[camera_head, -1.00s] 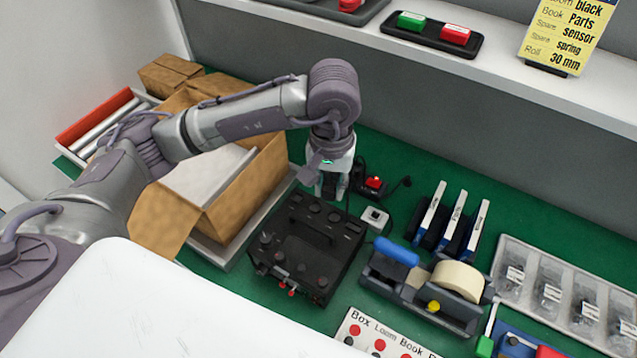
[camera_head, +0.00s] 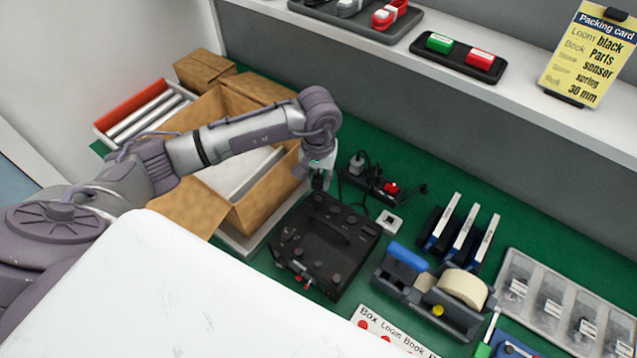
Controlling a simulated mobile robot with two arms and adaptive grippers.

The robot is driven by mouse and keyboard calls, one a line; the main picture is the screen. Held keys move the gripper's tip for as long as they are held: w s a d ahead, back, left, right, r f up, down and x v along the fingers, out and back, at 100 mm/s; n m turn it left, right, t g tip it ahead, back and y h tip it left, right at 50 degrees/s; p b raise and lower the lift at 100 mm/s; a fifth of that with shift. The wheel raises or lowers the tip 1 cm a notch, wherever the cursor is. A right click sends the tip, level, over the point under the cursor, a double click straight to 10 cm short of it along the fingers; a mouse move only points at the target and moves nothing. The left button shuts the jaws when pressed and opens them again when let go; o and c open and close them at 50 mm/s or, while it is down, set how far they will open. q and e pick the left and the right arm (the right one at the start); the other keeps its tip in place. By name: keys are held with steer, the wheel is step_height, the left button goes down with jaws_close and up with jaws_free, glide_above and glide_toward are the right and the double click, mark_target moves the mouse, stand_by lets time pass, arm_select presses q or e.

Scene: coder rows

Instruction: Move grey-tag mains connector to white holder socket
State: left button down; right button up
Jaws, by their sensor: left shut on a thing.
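My left gripper (camera_head: 321,179) is shut just behind the back edge of the black instrument box (camera_head: 325,245). It holds a small dark thing, which looks like the mains connector; its grey tag cannot be made out. A dark cable runs close by on the right. The white holder (camera_head: 390,222) is a small square block with a dark opening, on the green mat right of the box. The gripper is apart from it, up and to the left. My right gripper is not in view.
A power strip (camera_head: 373,184) with a plug and red switch lies right of the gripper. An open cardboard box (camera_head: 262,190) stands close on the left. A tape dispenser (camera_head: 432,295) and upright blue-and-white cases (camera_head: 463,238) stand right of the holder.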

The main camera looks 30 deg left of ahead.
mark_target(318, 189)
arm_select(q)
step_height(318, 189, down, 3)
steer(key=shift+f+p, duration=0.1)
steer(key=shift+p, duration=0.45)
steer(key=shift+f+b, duration=0.4)
steer(key=shift+b, duration=0.15)
steer(key=c, duration=0.9)
jaws_free()
steer(key=shift+r, duration=0.1)
